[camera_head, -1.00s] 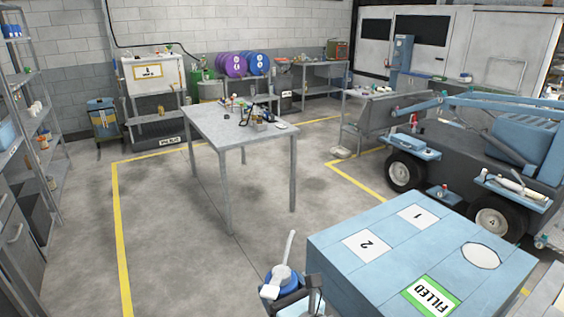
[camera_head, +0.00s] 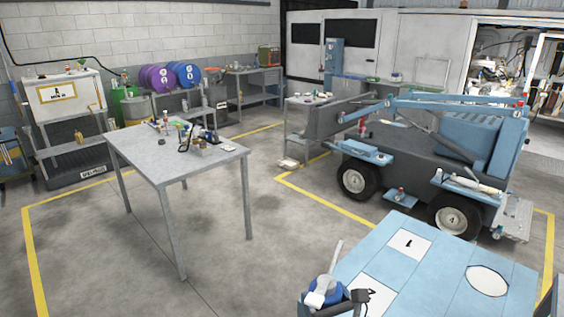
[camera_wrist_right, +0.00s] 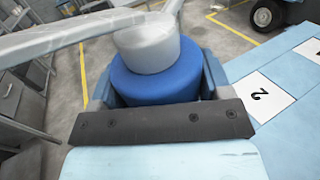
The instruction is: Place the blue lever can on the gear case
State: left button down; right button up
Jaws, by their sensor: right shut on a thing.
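The blue lever can (camera_head: 322,290) has a blue body, a grey-white cap and a long pale lever. My right gripper (camera_head: 340,300) is shut on it at the lower middle of the head view. In the right wrist view the can's blue body (camera_wrist_right: 158,84) sits upright between the jaws (camera_wrist_right: 158,100), with the lever reaching to the left. A light blue flat-topped case (camera_head: 455,245) with white squares marked 1 and 2 and a white round patch stands to the right of the can. The can appears held beside its left edge. My left gripper is out of view.
A grey table (camera_head: 165,160) with small bottles and tools stands to the left, beyond the can. A blue-grey wheeled machine (camera_head: 420,150) stands behind the case. Open concrete floor with yellow lines lies between them. The case top is clear of objects.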

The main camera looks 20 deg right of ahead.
aim_at(442, 250)
jog(key=i+j+z, duration=0.1)
jog(key=i+z, duration=0.25)
jog(key=i+j+z, duration=0.1)
jog(key=z, duration=0.25)
jog(key=i+j+z, duration=0.4)
jog(key=i, duration=0.2)
jog(key=i+j, duration=0.15)
jog(key=i+z, duration=0.05)
jog(key=i, duration=0.05)
